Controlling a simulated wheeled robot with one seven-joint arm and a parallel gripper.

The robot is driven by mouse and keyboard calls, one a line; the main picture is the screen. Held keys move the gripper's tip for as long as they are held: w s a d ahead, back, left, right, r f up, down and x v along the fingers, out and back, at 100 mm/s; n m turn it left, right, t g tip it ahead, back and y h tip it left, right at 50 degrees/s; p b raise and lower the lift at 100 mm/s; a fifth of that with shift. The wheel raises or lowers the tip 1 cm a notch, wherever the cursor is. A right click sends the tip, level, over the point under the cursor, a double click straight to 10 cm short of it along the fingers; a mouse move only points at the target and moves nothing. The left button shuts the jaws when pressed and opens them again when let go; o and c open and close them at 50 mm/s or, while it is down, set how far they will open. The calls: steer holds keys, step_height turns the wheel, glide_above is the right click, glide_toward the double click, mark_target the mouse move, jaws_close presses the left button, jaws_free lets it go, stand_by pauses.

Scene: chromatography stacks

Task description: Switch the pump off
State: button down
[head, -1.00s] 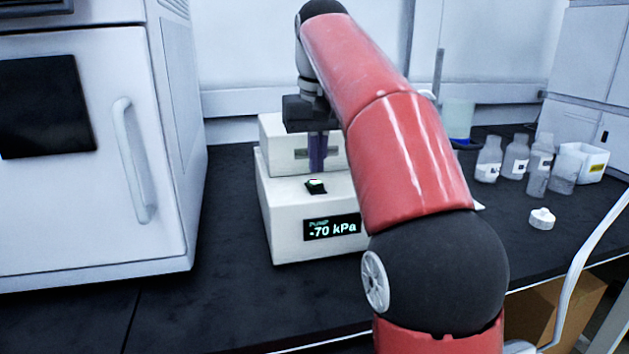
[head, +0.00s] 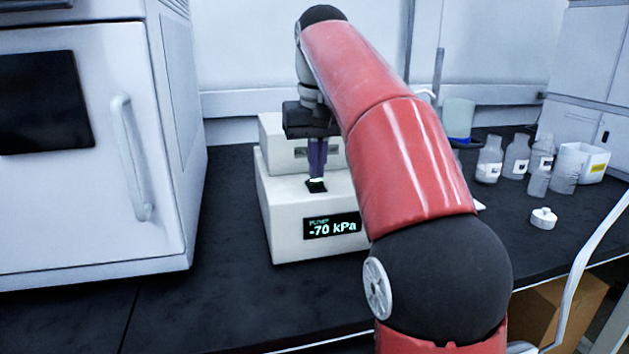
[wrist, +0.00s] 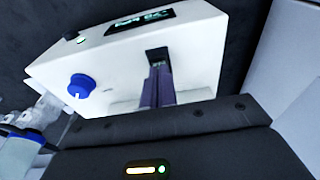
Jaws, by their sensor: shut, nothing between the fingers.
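The pump (head: 290,225) is a white stepped box on the dark bench, and it also shows in the wrist view (wrist: 120,60). Its front display (head: 332,226) reads -70 kPa. A small dark switch (head: 316,187) with a pale lit part sits on its lower top face. My gripper (head: 317,177) is shut and empty, with its purple-grey fingers pointing down at the switch. The fingertips (wrist: 157,70) are at or just above the switch's dark housing (wrist: 157,53) in the wrist view; contact cannot be told. The fingers hide part of the switch.
A large white cabinet (head: 165,100) with a handle stands left of the pump. Several clear bottles (head: 516,155), a white cap (head: 543,218) and a white box (head: 588,162) are at the right.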

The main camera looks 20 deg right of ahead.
mark_target(317, 182)
steer(key=shift+f+b, duration=0.3)
steer(key=shift+f, duration=0.15)
steer(key=shift+r, duration=0.1)
step_height(317, 182, up, 2)
steer(key=p, duration=0.3)
steer(key=shift+r, duration=2.4)
